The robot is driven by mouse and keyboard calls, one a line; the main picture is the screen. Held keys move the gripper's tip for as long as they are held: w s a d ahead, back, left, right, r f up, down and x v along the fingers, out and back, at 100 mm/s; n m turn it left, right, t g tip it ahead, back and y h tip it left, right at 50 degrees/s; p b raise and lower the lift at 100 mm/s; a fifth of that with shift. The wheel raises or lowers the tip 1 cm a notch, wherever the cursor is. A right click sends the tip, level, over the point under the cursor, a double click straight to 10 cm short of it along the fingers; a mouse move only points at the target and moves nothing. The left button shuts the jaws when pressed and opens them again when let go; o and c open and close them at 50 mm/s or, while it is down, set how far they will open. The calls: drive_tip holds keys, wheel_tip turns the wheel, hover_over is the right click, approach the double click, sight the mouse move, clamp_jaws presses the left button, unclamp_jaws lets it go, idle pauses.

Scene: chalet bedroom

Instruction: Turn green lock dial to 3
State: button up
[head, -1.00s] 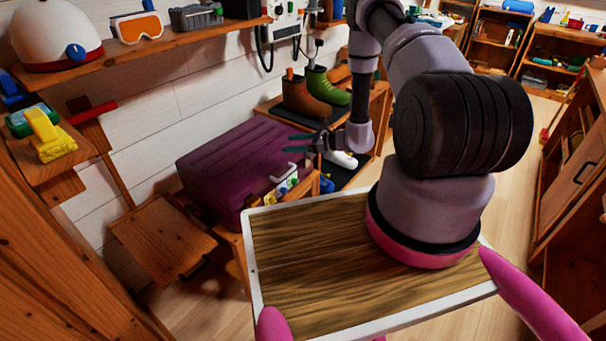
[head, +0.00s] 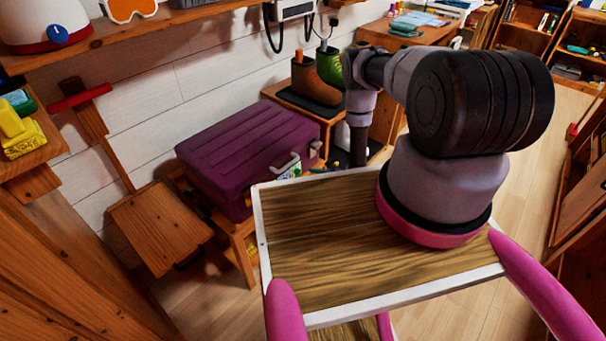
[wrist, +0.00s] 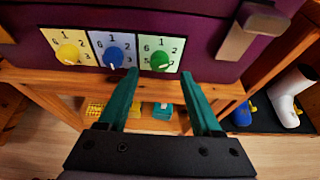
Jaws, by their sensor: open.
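A purple case (head: 245,145) lies on a wooden bench, with its lock panels on the front side. In the wrist view, three dials show on numbered panels: yellow (wrist: 68,53), blue (wrist: 114,56) and green (wrist: 159,57). The green dial is the right one; a pale mark sits near its bottom, but I cannot tell its exact number. My gripper (wrist: 160,73) is open and empty. Its teal fingers point at the case, one tip on each side of the green panel's lower edge, below the dial.
A metal latch (wrist: 250,30) sticks out on the case right of the green dial. The bench's wooden edge (wrist: 60,82) runs below the dials. A wooden chair (head: 160,225) is left of the case.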

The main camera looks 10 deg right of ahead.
sight(300, 173)
drive_tip(key=shift+x, duration=1.95)
clamp_jaws()
drive_tip(key=m+y, duration=0.1)
drive_tip(key=m, duration=0.1)
drive_tip(key=m+g+y, duration=0.1)
drive_tip(key=m+y, duration=0.1)
drive_tip(key=m, duration=0.1)
drive_tip(key=m+y, duration=0.2)
drive_tip(key=m, duration=0.1)
drive_tip(key=shift+w+d+f+g, duration=0.15)
drive_tip(key=shift+w+d+g, duration=0.15)
drive_tip(key=shift+g, duration=0.1)
